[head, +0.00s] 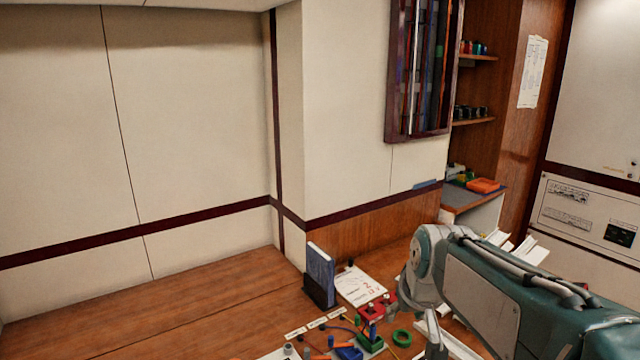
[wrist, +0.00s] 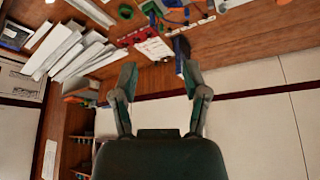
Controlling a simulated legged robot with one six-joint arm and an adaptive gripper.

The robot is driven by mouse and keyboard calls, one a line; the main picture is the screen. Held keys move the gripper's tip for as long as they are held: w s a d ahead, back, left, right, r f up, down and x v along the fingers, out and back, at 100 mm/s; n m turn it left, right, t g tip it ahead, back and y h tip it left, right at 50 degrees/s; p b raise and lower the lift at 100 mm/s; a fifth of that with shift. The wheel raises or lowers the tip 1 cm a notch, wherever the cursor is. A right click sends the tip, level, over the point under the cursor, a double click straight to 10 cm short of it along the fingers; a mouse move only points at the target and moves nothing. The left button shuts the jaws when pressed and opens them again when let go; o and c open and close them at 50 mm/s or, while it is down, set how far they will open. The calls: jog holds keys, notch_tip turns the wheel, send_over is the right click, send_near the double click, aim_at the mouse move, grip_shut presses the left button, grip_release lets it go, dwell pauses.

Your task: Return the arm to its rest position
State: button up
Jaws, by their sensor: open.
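My gripper (wrist: 158,82) shows in the wrist view with its two fingers spread well apart and nothing between them. The wrist view looks upside down, with the desk at its top and the wall below. In the head view my teal and grey arm reaches in from the lower right over the desk (head: 180,305). Its fingertips cannot be made out clearly there.
A blue book in a dark holder (head: 320,275), a white booklet (head: 361,287), a green ring (head: 402,338) and several small coloured parts lie near my arm. Shelves (head: 475,122) stand behind at the right. The desk's left side is clear.

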jog(key=s+f+m, duration=0.1)
jog(key=s+f, duration=0.2)
jog(key=s, duration=1.6)
jog(key=shift+d, duration=0.45)
jog(key=shift+s+a+f, duration=0.1)
